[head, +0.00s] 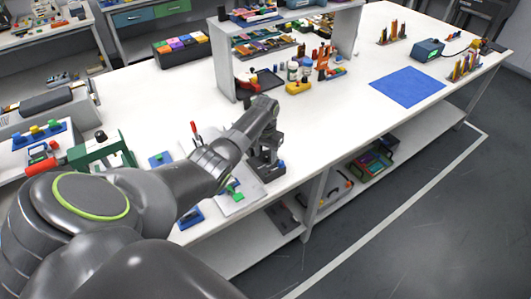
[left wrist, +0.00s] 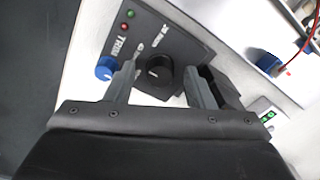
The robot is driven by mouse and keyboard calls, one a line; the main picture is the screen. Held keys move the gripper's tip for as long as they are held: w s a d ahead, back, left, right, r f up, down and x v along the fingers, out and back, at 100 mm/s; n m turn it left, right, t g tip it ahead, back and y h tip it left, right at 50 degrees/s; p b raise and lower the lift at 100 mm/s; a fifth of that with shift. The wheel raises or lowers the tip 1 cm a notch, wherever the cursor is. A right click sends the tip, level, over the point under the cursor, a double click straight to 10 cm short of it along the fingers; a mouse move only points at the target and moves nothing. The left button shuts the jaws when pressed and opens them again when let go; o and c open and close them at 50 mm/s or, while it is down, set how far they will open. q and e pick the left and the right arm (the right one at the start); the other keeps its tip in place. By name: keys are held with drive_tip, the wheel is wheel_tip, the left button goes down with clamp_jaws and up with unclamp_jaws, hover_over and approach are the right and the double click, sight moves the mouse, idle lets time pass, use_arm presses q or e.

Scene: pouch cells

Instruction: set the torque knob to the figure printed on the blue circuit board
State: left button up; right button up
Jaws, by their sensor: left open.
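In the left wrist view a black round knob (left wrist: 158,72) with a pale pointer mark stands on a dark panel (left wrist: 150,34). White lettering there includes "TRIM", and the rest is too blurred to read surely. A smaller blue knob (left wrist: 105,69) sits left of it. My left gripper (left wrist: 159,66) is open, its fingers on either side of the black knob; I cannot tell whether they touch it. In the head view this gripper (head: 266,166) is low at the table's front edge and hides most of the panel. I cannot surely identify the blue circuit board or read its figure. My right gripper is not in view.
A shelf unit (head: 226,62) with small parts stands behind the gripper. A blue mat (head: 407,87) lies to the right on the white table (head: 330,125). A green clamp-like tool (head: 98,150) with a red handle is at the left. The table between gripper and mat is mostly clear.

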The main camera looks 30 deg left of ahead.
use_arm(q)
drive_tip(key=c, duration=1)
